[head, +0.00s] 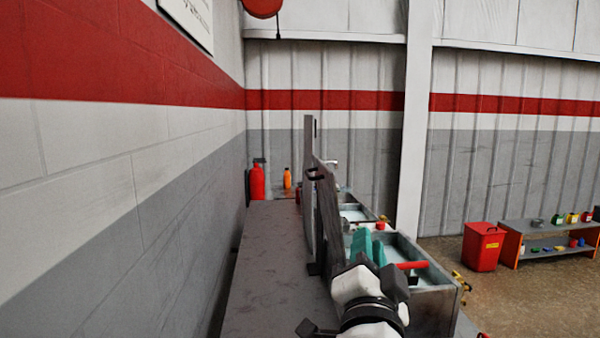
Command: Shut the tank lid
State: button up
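The tank (434,292) is an open grey metal box with a pale blue inside, right of centre in the head view. Its lid (327,215) looks to be the grey panel standing nearly upright along the tank's left side, with a black handle (317,174) near its top. My gripper (374,272) is at the near end of the lid and the tank, at the end of my white and black arm. Its fingers are dark and seen from behind, so I cannot tell whether they are open or touch the lid.
Teal blocks (365,245) and a red handle (412,265) show at the tank. A second open basin (355,212) lies behind. A red bottle (257,181) and an orange bottle (287,179) stand far back. A red bin (485,247) and low shelf (545,228) stand right. The grey bench top (270,265) is clear.

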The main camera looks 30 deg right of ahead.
aim_at(324, 178)
jog(key=i+l, duration=0.1)
jog(key=i, duration=0.35)
jog(key=i+l, duration=0.1)
jog(key=i, duration=0.4)
